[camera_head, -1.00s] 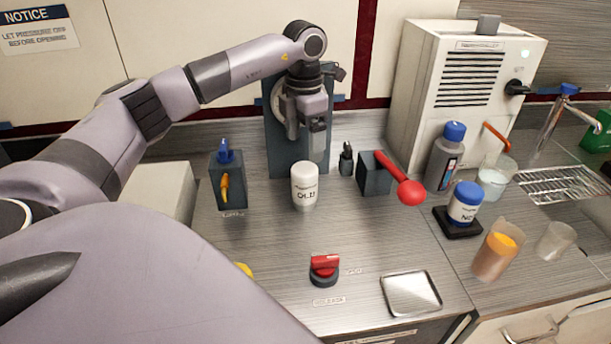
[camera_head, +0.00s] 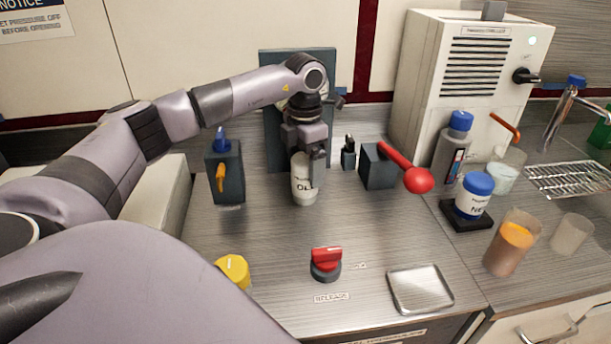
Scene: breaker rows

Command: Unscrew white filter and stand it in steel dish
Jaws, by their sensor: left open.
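The white filter (camera_head: 302,190), labelled OLD, is upright in front of the dark grey panel (camera_head: 270,125). Its top is hidden behind my gripper, and I cannot tell whether its base touches the counter. My left gripper (camera_head: 308,173) points down over the filter. Its jaws are open, with one finger in front of the filter's right side; contact is unclear. The steel dish (camera_head: 420,289) is a shallow, empty square tray at the front right of the counter. My right gripper is not in view.
A red ball-ended lever (camera_head: 418,180) juts out right of the filter. A red knob (camera_head: 326,262) stands in front, with a yellow knob (camera_head: 234,270) to its left. A blue-capped filter labelled NEW (camera_head: 473,197) sits on a black stand. Bottles and beakers crowd the right.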

